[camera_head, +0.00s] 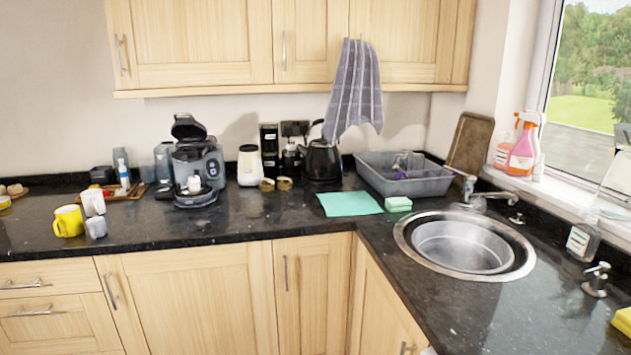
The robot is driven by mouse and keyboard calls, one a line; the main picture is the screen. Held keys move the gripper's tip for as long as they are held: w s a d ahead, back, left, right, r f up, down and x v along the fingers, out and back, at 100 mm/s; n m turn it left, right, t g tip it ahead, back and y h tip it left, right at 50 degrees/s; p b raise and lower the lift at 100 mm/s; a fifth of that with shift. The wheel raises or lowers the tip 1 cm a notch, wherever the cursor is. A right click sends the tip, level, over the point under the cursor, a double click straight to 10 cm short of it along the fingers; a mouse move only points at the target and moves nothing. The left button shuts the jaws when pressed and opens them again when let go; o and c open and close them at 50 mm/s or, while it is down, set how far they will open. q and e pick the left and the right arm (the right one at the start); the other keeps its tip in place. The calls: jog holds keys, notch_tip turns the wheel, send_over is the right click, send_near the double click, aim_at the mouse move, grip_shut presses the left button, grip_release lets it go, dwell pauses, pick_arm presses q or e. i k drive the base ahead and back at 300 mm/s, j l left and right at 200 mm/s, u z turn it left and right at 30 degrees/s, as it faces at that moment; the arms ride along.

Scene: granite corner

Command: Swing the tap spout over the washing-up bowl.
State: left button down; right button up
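The metal tap (482,200) stands at the back edge of the round sink, near the window corner. Its spout is small in view, and I cannot tell exactly which way it points. The round steel sink (462,247) is set into the dark worktop in front of the tap and looks empty. A grey plastic tub (418,187), which looks like a washing-up bowl, stands on the worktop left of and behind the tap, with a few items in it. Neither of my grippers is in view.
A green cloth (348,204) and a sponge (398,204) lie left of the sink. A spray bottle (524,150) stands on the sill. A soap bottle (582,240) and a metal dispenser (596,280) stand right of the sink. A tray (470,143) leans behind the tap.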

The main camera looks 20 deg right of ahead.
aim_at(511, 199)
jog(key=z, duration=1.45)
jog(key=i+j, duration=0.1)
jog(key=j, duration=0.35)
